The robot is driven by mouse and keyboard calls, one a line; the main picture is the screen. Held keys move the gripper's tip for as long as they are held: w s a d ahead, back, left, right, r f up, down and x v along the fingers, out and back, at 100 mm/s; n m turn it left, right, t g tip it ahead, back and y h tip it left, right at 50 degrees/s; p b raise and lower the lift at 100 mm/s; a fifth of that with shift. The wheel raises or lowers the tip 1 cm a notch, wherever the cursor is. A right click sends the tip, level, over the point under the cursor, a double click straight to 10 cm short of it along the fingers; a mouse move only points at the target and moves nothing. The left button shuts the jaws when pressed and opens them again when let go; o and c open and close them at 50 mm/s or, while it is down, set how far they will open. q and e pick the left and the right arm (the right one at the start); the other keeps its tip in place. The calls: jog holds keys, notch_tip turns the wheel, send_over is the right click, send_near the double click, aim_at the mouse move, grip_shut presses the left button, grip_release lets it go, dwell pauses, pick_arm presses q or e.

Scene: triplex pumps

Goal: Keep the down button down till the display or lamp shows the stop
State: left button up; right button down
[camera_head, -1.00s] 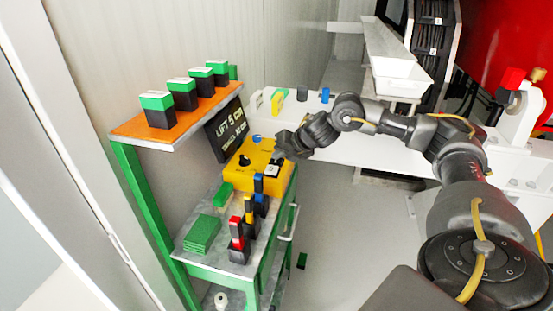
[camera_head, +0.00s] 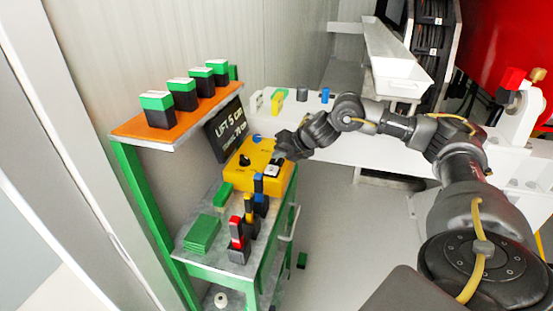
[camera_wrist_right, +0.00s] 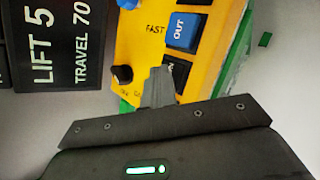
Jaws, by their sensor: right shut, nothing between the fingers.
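The yellow control box (camera_head: 245,178) stands on the green cart's top. My right gripper (camera_head: 279,150) is shut and empty, at the box's far right edge. My left gripper is out of view.
An orange shelf (camera_head: 150,128) with several green-topped black blocks is above the cart at the left. Green plates (camera_head: 202,234) and red, yellow and blue-topped pieces (camera_head: 237,232) stand at the cart's near end. A white beam (camera_head: 385,133) runs behind my right arm.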

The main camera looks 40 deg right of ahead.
aim_at(279, 162)
dwell(0.8)
jog(key=shift+r+p, duration=0.85)
jog(key=shift+r, duration=0.1)
notch_tip(279, 162, up, 5)
jog(key=p, duration=0.4)
jog(key=shift+f, duration=0.1)
